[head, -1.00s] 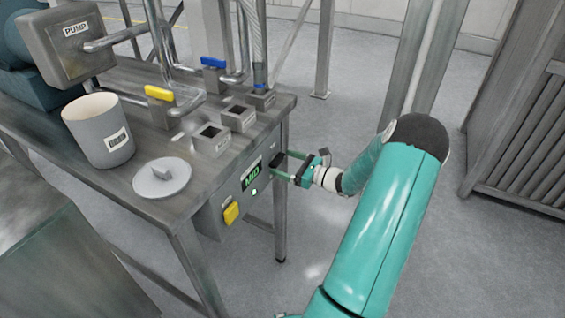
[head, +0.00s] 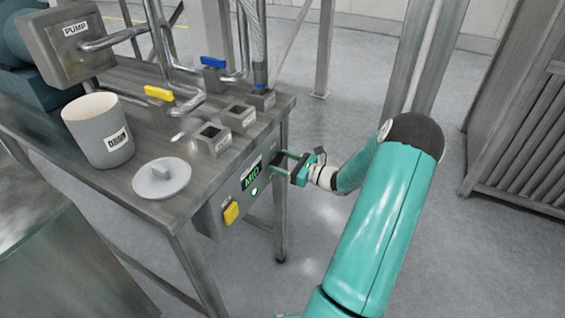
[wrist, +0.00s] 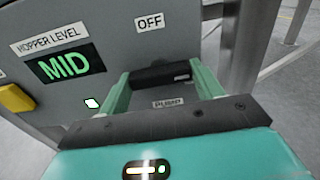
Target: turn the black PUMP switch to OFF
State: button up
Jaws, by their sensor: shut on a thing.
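The black PUMP switch (wrist: 160,75) is on the grey control panel (wrist: 125,25). In the wrist view its black handle lies crosswise between my two green fingers. An OFF label (wrist: 150,22) is above the switch, and a PUMP label (wrist: 168,103) is just below it. My gripper (wrist: 162,85) is shut on the switch, one finger at each end of the handle. In the head view my gripper (head: 279,163) reaches the panel's right part from the right, and the switch is too small or hidden to make out there.
A display reading MID (head: 251,177), a lit indicator (head: 254,191) and a yellow switch (head: 231,213) are left of my gripper on the panel. The table above holds a drain pot (head: 98,130), a lid (head: 161,180) and valves.

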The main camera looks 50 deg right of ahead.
jog(key=n, duration=1.3)
jog(key=shift+n, duration=2.3)
jog(key=o, duration=1)
